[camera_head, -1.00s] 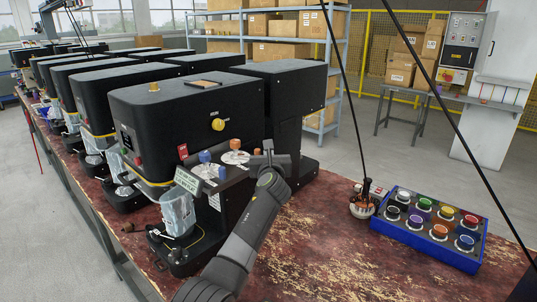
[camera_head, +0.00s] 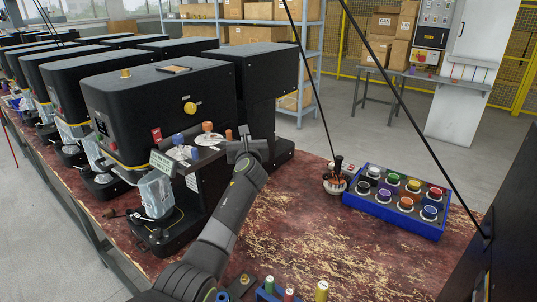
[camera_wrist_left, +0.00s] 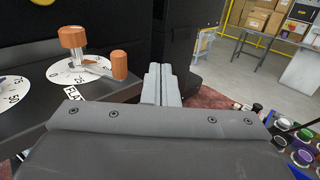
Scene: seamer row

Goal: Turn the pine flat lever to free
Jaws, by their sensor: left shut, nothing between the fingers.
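The pine flat lever has an orange-brown hub knob (camera_wrist_left: 72,37) and an upright orange-brown handle (camera_wrist_left: 119,66) on a grey arm. It sits on a white numbered dial (camera_wrist_left: 66,72) with a FLAT label (camera_wrist_left: 74,93) in the left wrist view. The arm points right, away from the dial numbers. In the head view the orange knob (camera_head: 207,127) and handle (camera_head: 229,134) show on the nearest black machine. My left gripper (camera_head: 243,133) is shut and empty, just right of the handle. Its fingers (camera_wrist_left: 161,84) look apart from the handle. My right gripper is not in view.
A second dial with a blue knob (camera_head: 178,138) stands left of the lever. A yellow knob (camera_head: 190,108) is on the machine's side. A blue tray of coloured knobs (camera_head: 397,220) lies right on the worn bench (camera_head: 310,235). Small coloured pegs (camera_head: 321,291) stand at the front.

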